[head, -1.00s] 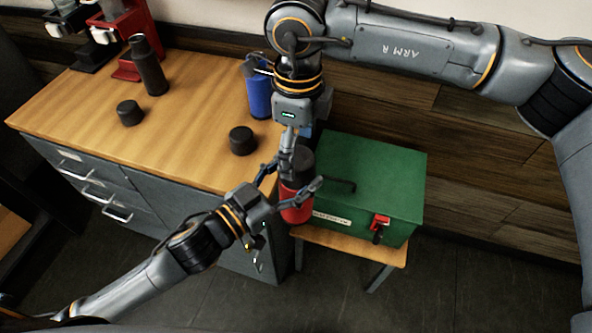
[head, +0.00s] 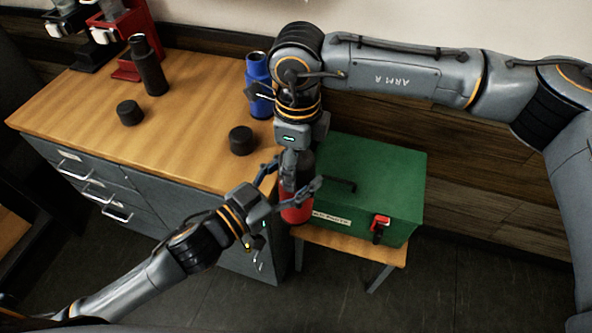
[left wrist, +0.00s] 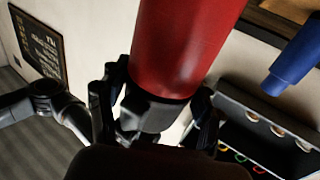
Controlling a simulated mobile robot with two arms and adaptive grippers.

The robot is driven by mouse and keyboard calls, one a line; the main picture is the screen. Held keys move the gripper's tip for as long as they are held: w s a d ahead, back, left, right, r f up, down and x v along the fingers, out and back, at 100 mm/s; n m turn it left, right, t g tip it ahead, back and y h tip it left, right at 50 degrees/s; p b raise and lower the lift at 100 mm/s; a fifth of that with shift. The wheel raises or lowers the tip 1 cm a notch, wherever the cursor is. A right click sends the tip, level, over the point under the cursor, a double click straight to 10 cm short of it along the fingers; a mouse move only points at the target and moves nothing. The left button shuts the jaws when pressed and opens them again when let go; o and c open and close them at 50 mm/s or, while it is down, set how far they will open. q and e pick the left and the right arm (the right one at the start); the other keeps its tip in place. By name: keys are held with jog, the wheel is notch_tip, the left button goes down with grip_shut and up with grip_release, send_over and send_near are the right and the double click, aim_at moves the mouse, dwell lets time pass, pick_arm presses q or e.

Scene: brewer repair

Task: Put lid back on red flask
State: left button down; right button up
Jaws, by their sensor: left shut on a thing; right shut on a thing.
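The red flask (head: 296,212) stands upright in the jaws of my left gripper (head: 296,180), in front of the green case. In the left wrist view the red flask (left wrist: 185,45) fills the upper middle, with a dark end below. My right gripper (head: 291,160) points down over the top of the flask and is shut on the black lid (head: 308,160), which is partly hidden behind the fingers. The lid is at the flask's top; I cannot tell whether it is fully seated.
A green case (head: 375,180) with a red latch sits on a small wooden stool (head: 345,243). The wooden counter (head: 190,125) holds a blue flask (head: 258,75), a dark flask (head: 149,70) and two loose black lids (head: 130,112). The counter's front middle is clear.

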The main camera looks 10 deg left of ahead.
jog(key=m, duration=0.5)
jog(key=o, duration=1.3)
jog(key=shift+o, duration=0.2)
notch_tip(320, 180, up, 12)
jog(key=shift+f, duration=0.1)
